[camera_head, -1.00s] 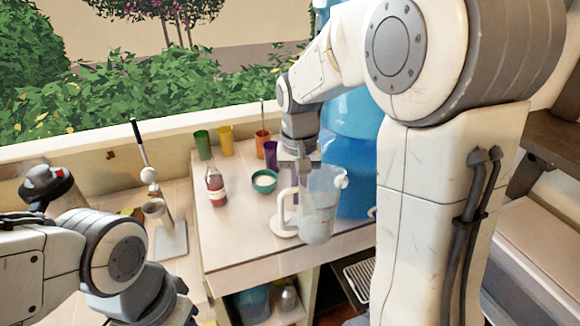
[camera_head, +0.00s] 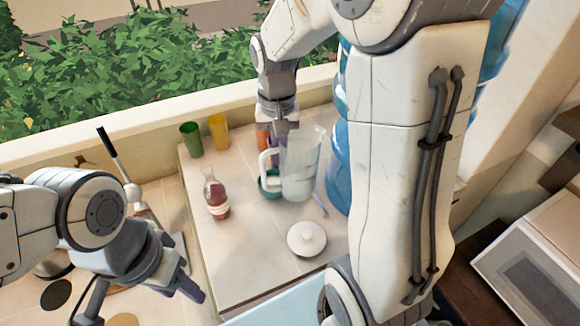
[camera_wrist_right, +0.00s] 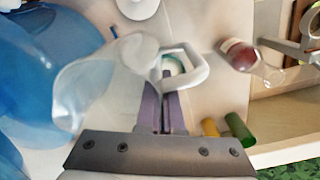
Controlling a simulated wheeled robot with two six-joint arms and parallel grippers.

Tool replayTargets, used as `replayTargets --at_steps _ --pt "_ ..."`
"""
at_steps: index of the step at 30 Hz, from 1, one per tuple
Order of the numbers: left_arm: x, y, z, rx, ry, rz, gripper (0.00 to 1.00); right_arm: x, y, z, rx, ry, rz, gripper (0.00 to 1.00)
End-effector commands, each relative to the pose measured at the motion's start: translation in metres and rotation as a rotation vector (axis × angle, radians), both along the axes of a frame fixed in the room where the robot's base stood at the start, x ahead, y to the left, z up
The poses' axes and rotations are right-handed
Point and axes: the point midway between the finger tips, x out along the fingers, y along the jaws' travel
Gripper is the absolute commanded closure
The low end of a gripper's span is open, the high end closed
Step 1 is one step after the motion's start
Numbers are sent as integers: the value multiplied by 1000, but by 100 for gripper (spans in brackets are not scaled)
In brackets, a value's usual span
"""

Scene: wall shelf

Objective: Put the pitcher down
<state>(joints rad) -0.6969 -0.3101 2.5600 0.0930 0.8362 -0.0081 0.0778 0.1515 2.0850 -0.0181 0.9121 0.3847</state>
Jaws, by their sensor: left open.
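My left gripper (camera_head: 190,275) is open and empty at the lower left, away from the pitcher.
A white lid (camera_head: 306,239) lies on the counter (camera_head: 250,262) in front of the pitcher. A red bottle (camera_head: 216,198) stands to the left. Green (camera_head: 191,140) and yellow (camera_head: 218,132) cups stand at the back. A blue water jug (camera_head: 338,170) is close on the right. The front left counter is clear.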

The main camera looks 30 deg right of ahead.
Motion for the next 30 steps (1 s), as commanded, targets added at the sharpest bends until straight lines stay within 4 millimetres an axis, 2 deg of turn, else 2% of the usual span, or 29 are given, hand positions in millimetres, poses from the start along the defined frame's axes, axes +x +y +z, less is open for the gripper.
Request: replayTargets --at_steps 4,17,29,30 --pt "0 0 10 0 0 0 50 -1 1 -26 0 5 2 100" --pt "0 0 22 0 0 1 50 -1 0 -74 0 4 0 100" --pt "0 0 19 0 0 1 50 0 -1 -82 0 -1 -1 100" --pt "0 0 19 0 0 1 50 -1 -1 -82 0 0 -1 89"
